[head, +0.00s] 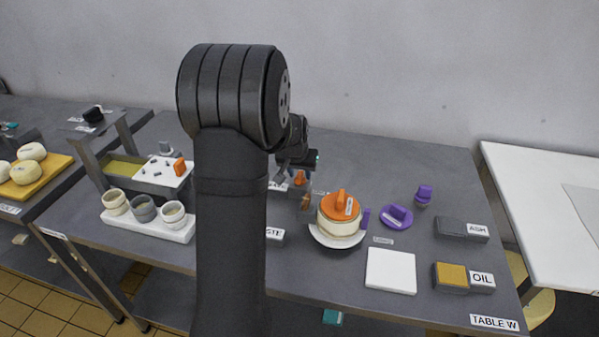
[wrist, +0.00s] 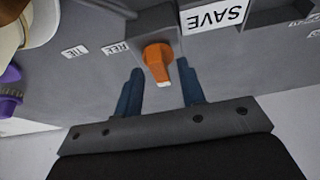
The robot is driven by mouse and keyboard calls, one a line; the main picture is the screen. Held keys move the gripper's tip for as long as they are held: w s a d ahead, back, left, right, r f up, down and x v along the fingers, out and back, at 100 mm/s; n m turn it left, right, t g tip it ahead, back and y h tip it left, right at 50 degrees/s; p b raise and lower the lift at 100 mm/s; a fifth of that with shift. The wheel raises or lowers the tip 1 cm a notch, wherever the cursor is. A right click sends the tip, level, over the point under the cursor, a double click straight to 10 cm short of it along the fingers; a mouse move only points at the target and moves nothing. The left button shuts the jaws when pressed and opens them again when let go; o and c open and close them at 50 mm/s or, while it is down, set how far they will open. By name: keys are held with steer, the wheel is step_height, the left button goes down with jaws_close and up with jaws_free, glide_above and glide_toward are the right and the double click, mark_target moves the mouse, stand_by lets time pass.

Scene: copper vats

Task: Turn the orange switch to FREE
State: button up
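The orange switch (wrist: 157,60) is a knob on a grey box, with a pale mark at its end pointing toward my gripper. My gripper (wrist: 161,74) is open, with one blue finger on each side of the knob. Gaps show on both sides, so neither finger appears to touch it. A SAVE label (wrist: 216,14) is beside the switch, upside down in the wrist view. A small label (wrist: 118,47) on the other side is too small to read surely. In the head view the orange switch (head: 299,178) shows just below my gripper, partly hidden.
An orange-lidded pot (head: 338,217) on a white plate stands close in front of the switch, with a purple-handled item (head: 396,216) to its right. A white square (head: 390,270) lies at front right.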

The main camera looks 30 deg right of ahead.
steer(key=shift+c, duration=0.3)
jaws_close()
steer(key=shift+m, duration=0.3)
steer(key=m, duration=0.2)
steer(key=m+g+h, duration=0.1)
steer(key=m, duration=0.1)
steer(key=shift+w+a+g, duration=0.1)
steer(key=shift+w+g, duration=0.05)
steer(key=shift+g, duration=0.15)
steer(key=m+g, duration=0.1)
steer(key=m, duration=0.4)
steer(key=shift+w+g, duration=0.1)
steer(key=shift+g, duration=0.3)
steer(key=m+g, duration=0.1)
steer(key=m, duration=0.3)
steer(key=shift+w+g, duration=0.1)
steer(key=shift+g, duration=0.3)
steer(key=shift+m+g+y, duration=0.5)
steer(key=shift+m, duration=1.6)
steer(key=shift+w, duration=0.1)
